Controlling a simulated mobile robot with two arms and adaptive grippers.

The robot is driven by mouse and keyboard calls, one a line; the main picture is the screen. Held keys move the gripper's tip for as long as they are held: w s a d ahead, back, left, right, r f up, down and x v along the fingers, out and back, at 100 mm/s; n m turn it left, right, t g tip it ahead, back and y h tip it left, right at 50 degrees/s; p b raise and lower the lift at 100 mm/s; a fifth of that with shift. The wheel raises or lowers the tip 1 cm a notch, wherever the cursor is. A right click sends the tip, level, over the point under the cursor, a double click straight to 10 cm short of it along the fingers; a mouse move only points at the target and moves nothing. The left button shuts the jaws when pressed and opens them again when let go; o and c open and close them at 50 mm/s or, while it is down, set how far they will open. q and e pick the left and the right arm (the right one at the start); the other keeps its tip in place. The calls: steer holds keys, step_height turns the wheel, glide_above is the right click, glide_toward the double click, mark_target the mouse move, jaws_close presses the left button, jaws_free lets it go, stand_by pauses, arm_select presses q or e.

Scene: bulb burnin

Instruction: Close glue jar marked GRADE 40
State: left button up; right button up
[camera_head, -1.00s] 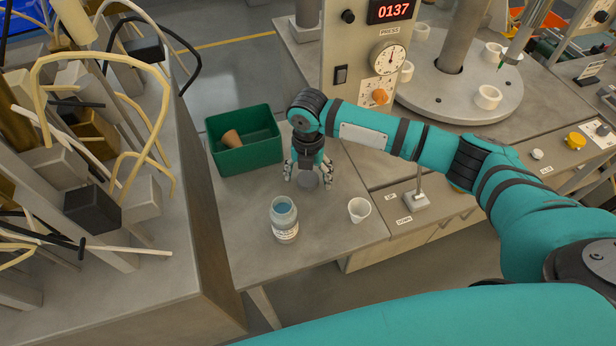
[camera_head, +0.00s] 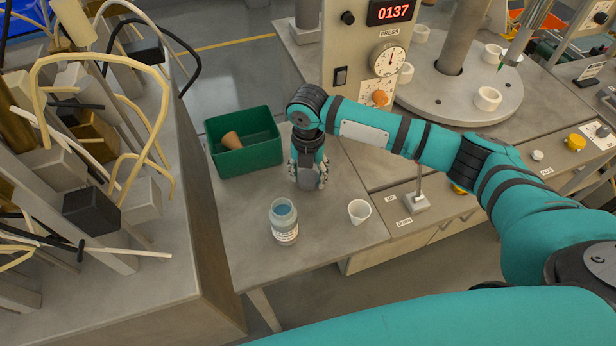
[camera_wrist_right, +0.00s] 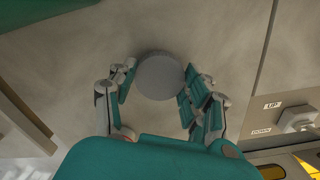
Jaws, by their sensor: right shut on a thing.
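The open glue jar (camera_head: 284,220) stands upright on the grey bench, with blue content showing through its uncovered mouth. It has a white label whose text is too small to read. My right gripper (camera_head: 309,184) is behind and a little right of the jar, pointing down at the bench. It is shut on a round grey lid (camera_head: 308,183), which also shows between the fingers in the right wrist view (camera_wrist_right: 160,76). I cannot tell whether the lid still touches the bench. The lid and jar are apart. My left gripper is not in view.
A green bin (camera_head: 244,143) with a brown cup-like piece (camera_head: 231,140) stands behind the gripper. A white cup (camera_head: 359,211) stands right of the jar. The press panel (camera_head: 366,60) rises at the back. A rack with cables (camera_head: 100,150) fills the left.

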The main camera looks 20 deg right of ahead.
mark_target(308, 177)
step_height(308, 177, up, 9)
steer(key=shift+b, duration=0.6)
